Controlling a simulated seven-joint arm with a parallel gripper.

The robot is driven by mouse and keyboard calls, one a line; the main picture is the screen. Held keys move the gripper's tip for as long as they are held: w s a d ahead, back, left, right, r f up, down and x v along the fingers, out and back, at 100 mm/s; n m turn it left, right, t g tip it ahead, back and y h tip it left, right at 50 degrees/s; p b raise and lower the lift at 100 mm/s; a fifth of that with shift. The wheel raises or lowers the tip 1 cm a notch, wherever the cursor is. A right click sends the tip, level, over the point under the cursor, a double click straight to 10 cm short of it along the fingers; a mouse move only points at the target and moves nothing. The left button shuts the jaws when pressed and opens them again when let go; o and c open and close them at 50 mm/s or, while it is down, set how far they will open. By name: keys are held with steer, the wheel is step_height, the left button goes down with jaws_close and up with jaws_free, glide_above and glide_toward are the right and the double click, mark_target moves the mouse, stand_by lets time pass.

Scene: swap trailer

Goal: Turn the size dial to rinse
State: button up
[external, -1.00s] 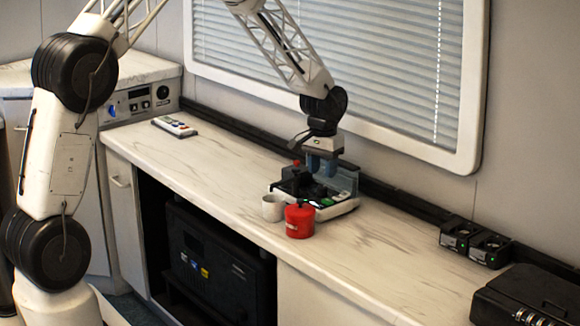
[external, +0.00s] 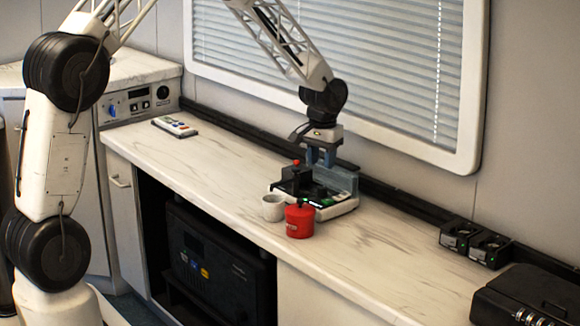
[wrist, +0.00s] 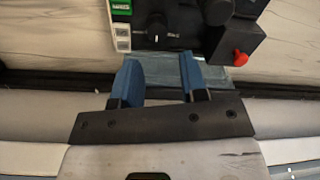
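The small machine (external: 345,204) stands on the counter against the wall, with a dark top panel. In the wrist view, a round black knob with a small white mark (wrist: 157,27) sits on this panel at the top centre. Another dark round part (wrist: 216,12) is to its right. I cannot read any label or tell which one is the size dial. My gripper (external: 320,157) hangs above the back of the machine, its blue fingers pointing down. In the wrist view the fingers (wrist: 163,85) are apart with nothing between them, clear of the knob.
A red knob (wrist: 240,58) sticks up at the machine's side. A white cup (external: 272,208) and a red canister (external: 299,221) stand close in front of the machine. A remote-like panel (external: 174,126) lies far left. The counter right of the machine is clear up to two small black boxes (external: 474,243).

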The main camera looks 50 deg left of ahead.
mark_target(322, 187)
steer(key=shift+s+d+f+n+t+y, duration=0.1)
steer(key=shift+s+d+n+t+y, duration=0.35)
steer(key=shift+n, duration=0.3)
steer(key=shift+s+d+n+t+y, duration=0.3)
steer(key=shift+n+t, duration=0.25)
steer(key=shift+n, duration=0.25)
steer(key=shift+s+d+f+n+t+y, duration=0.1)
steer(key=shift+s+d+n+t+y, duration=0.35)
steer(key=shift+n, duration=0.3)
steer(key=shift+w+a+r, duration=0.1)
steer(key=shift+x, duration=3.9)
steer(key=c, duration=0.6)
